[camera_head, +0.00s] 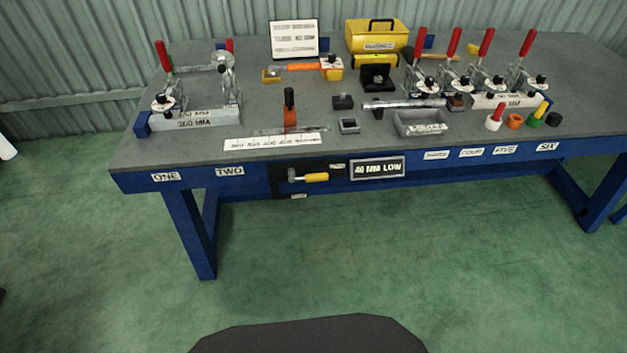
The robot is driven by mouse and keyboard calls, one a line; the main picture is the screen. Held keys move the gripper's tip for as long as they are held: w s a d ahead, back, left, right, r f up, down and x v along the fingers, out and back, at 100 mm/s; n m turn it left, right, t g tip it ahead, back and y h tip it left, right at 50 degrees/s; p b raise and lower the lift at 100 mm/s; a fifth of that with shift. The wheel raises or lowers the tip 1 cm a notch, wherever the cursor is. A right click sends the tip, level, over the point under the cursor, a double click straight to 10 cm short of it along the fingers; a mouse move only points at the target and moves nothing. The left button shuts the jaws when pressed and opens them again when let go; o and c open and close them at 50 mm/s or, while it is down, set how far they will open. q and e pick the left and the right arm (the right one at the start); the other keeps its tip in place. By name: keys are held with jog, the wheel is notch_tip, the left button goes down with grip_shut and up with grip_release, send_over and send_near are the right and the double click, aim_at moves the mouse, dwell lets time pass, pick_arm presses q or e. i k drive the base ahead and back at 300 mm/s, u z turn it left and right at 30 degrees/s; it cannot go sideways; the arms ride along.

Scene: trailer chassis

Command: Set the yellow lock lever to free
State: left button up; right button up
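The yellow lock lever (316,177) is on a dark plate on the blue front rail of the workbench, below the bench top. It lies roughly level, its yellow grip pointing right from a metal pivot at its left end. Small white labels sit above right and below it, too small to read. Neither of my grippers shows in the head view.
The grey bench (190,135) carries red-handled clamps (165,55), a yellow toolbox (377,36), a grey tray (421,124) and coloured parts. A "40 MM LOW" sign (377,168) is right of the lever. The green floor (330,250) before the bench is clear.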

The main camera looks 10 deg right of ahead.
aim_at(319, 176)
jog(key=u, duration=0.45)
jog(key=k, duration=0.6)
jog(key=u, duration=0.85)
jog(key=i, duration=0.9)
jog(key=z, duration=0.65)
